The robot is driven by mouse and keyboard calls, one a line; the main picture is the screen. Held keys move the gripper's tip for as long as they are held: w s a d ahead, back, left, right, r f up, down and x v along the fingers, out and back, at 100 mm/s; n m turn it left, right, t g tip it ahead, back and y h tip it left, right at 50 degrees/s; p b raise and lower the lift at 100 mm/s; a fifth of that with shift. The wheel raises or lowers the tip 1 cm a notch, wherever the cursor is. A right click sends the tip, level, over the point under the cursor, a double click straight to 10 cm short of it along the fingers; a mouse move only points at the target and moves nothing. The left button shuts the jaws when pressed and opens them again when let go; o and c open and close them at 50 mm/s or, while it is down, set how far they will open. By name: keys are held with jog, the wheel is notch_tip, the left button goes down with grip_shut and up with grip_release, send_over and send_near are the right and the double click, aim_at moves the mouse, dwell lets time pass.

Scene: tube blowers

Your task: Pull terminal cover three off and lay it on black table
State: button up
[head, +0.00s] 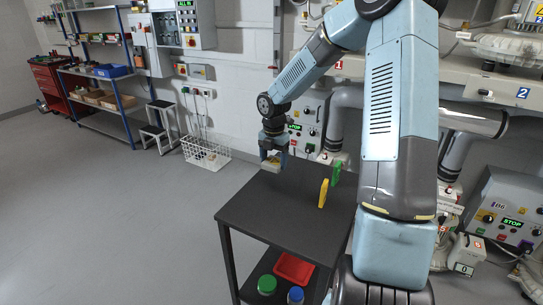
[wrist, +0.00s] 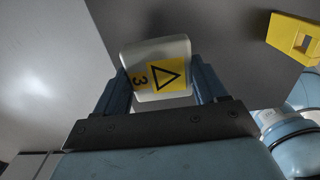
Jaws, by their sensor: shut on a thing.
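Terminal cover three (wrist: 160,50) is a pale cap with a yellow label bearing a black triangle and a 3. In the wrist view it sits between the two blue fingers of my gripper (wrist: 162,82), which is shut on it. In the head view my gripper (head: 273,149) points down with the cover (head: 270,166) under it, at the far left edge of the black table (head: 262,208). I cannot tell whether the cover touches the tabletop. The dark tabletop also shows behind it in the wrist view (wrist: 225,45).
A yellow piece (head: 323,193) and a green piece (head: 336,174) stand on the table's right side. A red tray (head: 293,268) and a green-topped container (head: 267,284) are on the lower shelf. The tabletop's left and front are clear. Control boxes and pipes stand behind and right.

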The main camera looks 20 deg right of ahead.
aim_at(273, 186)
jog(key=shift+f, duration=4.15)
jog(key=o, duration=1.4)
jog(key=shift+o, duration=0.2)
jog(key=shift+r, duration=0.1)
